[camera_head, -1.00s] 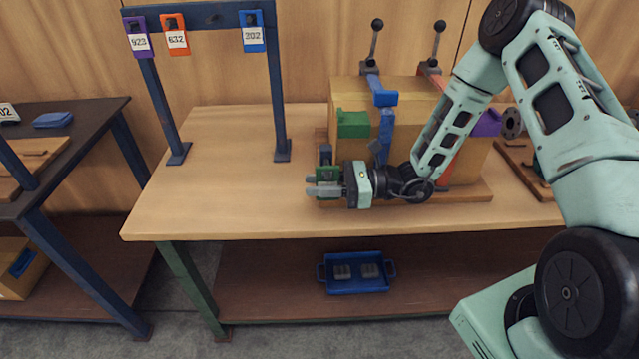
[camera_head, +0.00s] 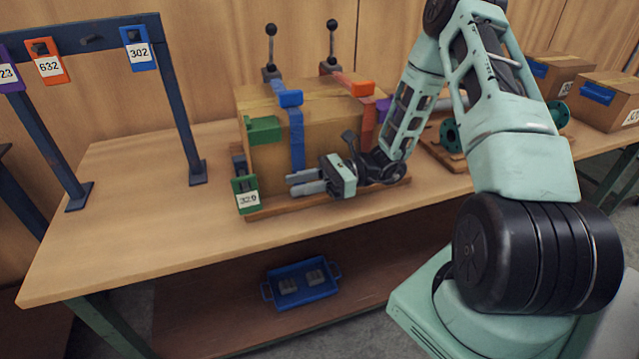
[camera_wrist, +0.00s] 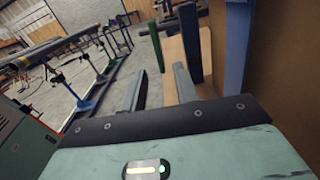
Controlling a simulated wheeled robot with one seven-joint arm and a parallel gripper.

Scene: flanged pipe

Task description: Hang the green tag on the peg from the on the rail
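The green tag (camera_head: 247,195) has a white number label and hangs upright at the front left corner of the strapped box (camera_head: 270,165), just below a dark upright piece. My gripper (camera_head: 298,182) is to the right of the tag, apart from it, in front of the box. In the wrist view my gripper (camera_wrist: 160,90) has its two fingers spread with nothing between them. The blue rail (camera_head: 110,36) stands at the left and carries purple, orange and blue tags. A bare dark peg (camera_head: 91,40) shows between the orange tag (camera_head: 47,62) and the blue tag (camera_head: 139,50).
The wooden table (camera_head: 140,235) is clear between the rail posts and the box. A green strap end (camera_head: 263,131) and blue strap (camera_head: 296,135) lie close to my gripper. A blue tray (camera_head: 301,282) sits on the lower shelf. More boxes (camera_head: 600,95) stand at the right.

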